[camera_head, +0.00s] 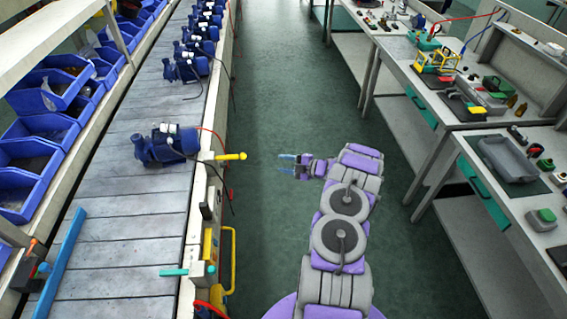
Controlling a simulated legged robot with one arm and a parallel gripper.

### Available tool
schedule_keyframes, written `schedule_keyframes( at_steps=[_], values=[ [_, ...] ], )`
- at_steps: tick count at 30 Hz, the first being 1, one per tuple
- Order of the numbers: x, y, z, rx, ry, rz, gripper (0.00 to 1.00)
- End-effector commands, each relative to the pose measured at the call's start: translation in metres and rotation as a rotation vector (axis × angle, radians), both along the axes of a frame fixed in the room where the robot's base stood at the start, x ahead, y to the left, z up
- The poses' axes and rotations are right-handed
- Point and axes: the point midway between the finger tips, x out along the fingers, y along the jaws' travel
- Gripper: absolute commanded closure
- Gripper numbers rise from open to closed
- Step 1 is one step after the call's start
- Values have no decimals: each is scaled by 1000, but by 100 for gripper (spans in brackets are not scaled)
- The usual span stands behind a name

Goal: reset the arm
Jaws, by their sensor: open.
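My arm, purple and grey, reaches up from the bottom of the view and bends left over the green floor. My gripper (287,164) is open and empty, with its light blue fingers pointing left. It is in the free air of the aisle, apart from the conveyor and the benches. The nearest thing to its left is a yellow handle (231,156) at the conveyor's edge, with a clear gap between them.
A conveyor (118,226) on the left carries several blue pumps, the nearest pump (165,146) beside the yellow handle. Blue bins (28,165) line its far side. Workbenches (470,125) with tools and a grey tray (508,158) stand on the right. The aisle floor (285,75) ahead is clear.

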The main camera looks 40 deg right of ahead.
Motion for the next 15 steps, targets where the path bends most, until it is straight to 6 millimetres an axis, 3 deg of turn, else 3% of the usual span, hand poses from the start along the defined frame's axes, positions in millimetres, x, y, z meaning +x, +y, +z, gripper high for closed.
schedule_keyframes(
  at_steps=[10, 15],
  values=[
    [3, 0, 3, -3, 1, -4, 56],
    [33, -6, 34, -30, 19, -73, 56]
  ],
)
